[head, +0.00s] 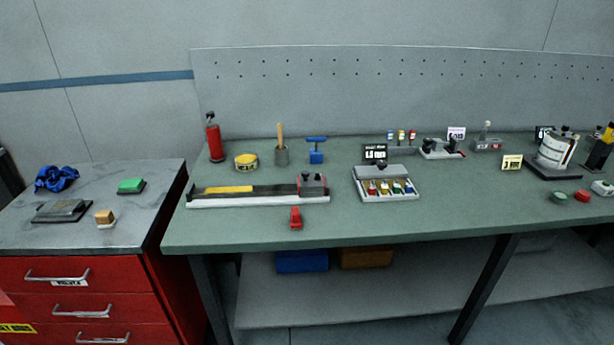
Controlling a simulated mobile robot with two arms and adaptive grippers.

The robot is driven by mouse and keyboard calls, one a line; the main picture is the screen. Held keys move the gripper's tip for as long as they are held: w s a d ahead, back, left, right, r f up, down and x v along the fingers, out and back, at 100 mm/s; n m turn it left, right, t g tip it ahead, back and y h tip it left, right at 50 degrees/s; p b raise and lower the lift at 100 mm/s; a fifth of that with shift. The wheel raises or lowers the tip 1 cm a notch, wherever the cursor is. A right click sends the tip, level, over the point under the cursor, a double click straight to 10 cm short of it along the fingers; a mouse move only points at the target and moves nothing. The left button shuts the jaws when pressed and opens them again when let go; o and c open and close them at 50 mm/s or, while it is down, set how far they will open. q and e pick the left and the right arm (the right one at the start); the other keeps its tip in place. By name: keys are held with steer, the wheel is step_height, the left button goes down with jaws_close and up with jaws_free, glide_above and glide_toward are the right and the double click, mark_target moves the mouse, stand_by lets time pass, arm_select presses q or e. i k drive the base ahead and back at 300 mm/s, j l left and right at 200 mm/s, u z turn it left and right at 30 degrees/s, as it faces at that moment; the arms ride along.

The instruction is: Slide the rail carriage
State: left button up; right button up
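The rail (222,201) is a long light-grey bar with a dark top and a yellow strip on its left part. It lies near the front left of the green workbench. The carriage (312,184) is a grey block with a dark knob and a small red mark, sitting at the rail's right end. A small red piece (295,218) stands in front of the rail, below the carriage; I cannot tell whether it is joined to the rail. Neither of my grippers shows in the head view.
A red cylinder (214,141), a yellow tape roll (246,162) and a blue clamp-like tool (316,152) stand behind the rail. A grey box with coloured items (387,193) sits right of it. A red drawer cabinet (85,285) adjoins on the left. The bench front edge is clear.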

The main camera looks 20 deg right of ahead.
mark_target(308, 187)
steer(key=i+l, duration=0.35)
steer(key=i, duration=0.2)
steer(key=i+l, duration=0.4)
steer(key=i, duration=0.2)
steer(key=j+u, duration=0.05)
